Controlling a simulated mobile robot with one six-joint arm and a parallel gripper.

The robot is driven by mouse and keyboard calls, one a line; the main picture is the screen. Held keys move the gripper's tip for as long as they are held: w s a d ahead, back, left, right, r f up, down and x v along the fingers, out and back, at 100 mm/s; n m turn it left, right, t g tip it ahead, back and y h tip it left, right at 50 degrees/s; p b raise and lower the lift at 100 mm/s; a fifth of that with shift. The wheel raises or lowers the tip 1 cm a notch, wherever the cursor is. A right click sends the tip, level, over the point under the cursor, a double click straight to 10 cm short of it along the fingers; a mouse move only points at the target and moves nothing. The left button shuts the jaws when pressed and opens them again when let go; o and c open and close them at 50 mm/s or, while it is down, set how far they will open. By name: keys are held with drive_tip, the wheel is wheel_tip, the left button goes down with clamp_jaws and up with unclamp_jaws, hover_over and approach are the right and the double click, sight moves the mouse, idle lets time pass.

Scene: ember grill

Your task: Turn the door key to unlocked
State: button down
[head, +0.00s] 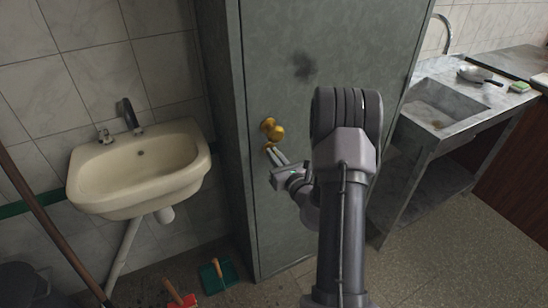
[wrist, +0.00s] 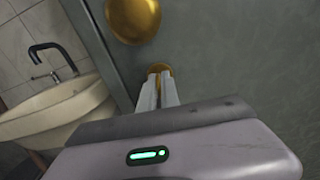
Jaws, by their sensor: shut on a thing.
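The grey-green door (head: 275,215) stands upright in the middle of the head view. Its round brass knob (head: 271,128) shows at the door's left side, and large at the top of the wrist view (wrist: 134,18). A small brass key (wrist: 159,69) sits just below the knob, and a bit of it shows in the head view (head: 269,146). My gripper (wrist: 159,84) is shut on the key, its two pale fingers close together at the door face. The fingers show in the head view (head: 276,157) too. They hide most of the key, so its turn angle cannot be told.
A cream washbasin (head: 140,172) with a dark tap hangs left of the door. A stone sink counter (head: 440,118) with a pan (head: 479,75) stands at the right. A green dustpan (head: 218,275) and a red-headed tool (head: 180,300) lie on the floor. Floor at lower right is clear.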

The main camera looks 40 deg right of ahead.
drive_tip(key=shift+n, duration=0.5)
drive_tip(key=c, duration=1.6)
unclamp_jaws()
drive_tip(key=p+v, duration=0.3)
drive_tip(key=v, duration=1.4)
drive_tip(key=shift+s, duration=0.2)
